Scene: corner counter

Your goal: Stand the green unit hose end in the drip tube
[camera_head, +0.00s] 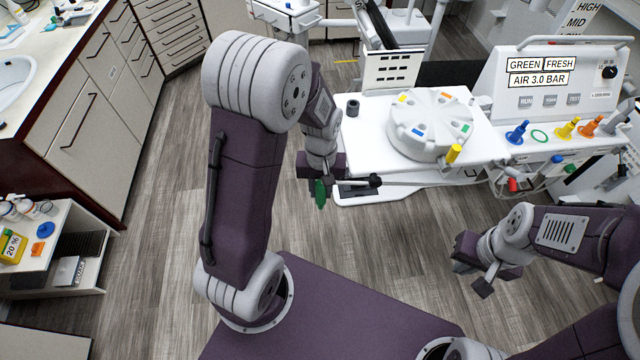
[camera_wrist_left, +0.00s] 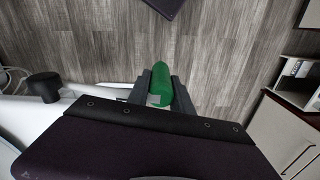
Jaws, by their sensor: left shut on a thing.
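The green hose end (camera_head: 320,194) is held in my left gripper (camera_head: 322,180), which is shut on it in the air just in front of the white counter. In the left wrist view the green hose end (camera_wrist_left: 161,82) sits between both fingers and sticks out past them. A short dark open-topped cylinder (camera_head: 352,107), which looks like the drip tube, stands on the counter's left part, behind and right of my left gripper. My right gripper (camera_head: 471,278) is open and empty over the floor at the right.
A white round carousel (camera_head: 432,123) with coloured marks stands on the white counter (camera_head: 372,137). A panel (camera_head: 548,80) reads GREEN, FRESH, AIR 3.0 BAR. Blue, yellow and orange fittings (camera_head: 566,128) stand before it. A dark knob (camera_head: 375,181) juts out near my left gripper.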

